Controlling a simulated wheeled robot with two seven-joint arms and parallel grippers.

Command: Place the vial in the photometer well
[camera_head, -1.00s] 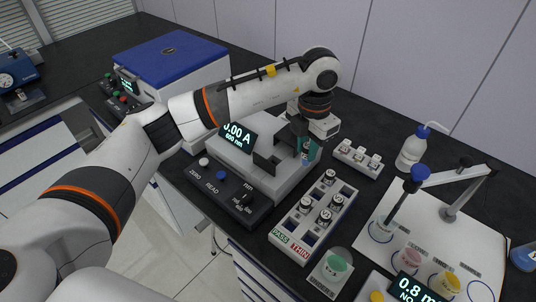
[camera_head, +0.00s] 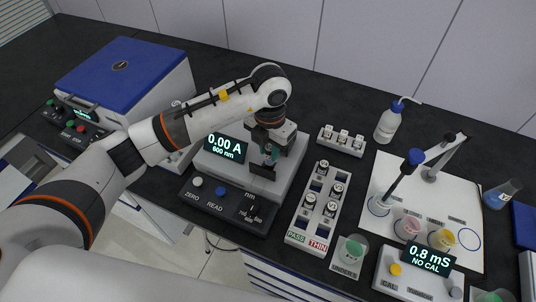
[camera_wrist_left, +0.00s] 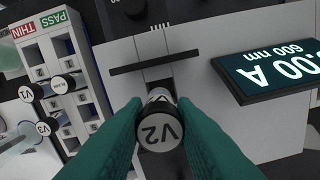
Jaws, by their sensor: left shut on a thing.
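The vial (camera_wrist_left: 160,130), with a white cap marked V2, is held between the green fingers of my left gripper (camera_wrist_left: 158,138); its lower part is mostly hidden under the cap. In the head view my left gripper (camera_head: 269,153) is at the well area of the photometer (camera_head: 230,163), a pale block with a 0.00 A, 600 nm display (camera_head: 226,147). In the wrist view the dark well opening (camera_wrist_left: 157,73) shows beside a thin dark plate (camera_wrist_left: 153,62), close to the vial. I cannot tell whether the vial's base is inside the well. My right gripper is out of view.
A vial rack (camera_head: 296,237) marked PASS and THIN, with several capped vials, stands right of the photometer. A small white rack (camera_head: 341,142) stands behind it. A blue-lidded box (camera_head: 124,75) is at left, a wash bottle (camera_head: 389,122) at back right.

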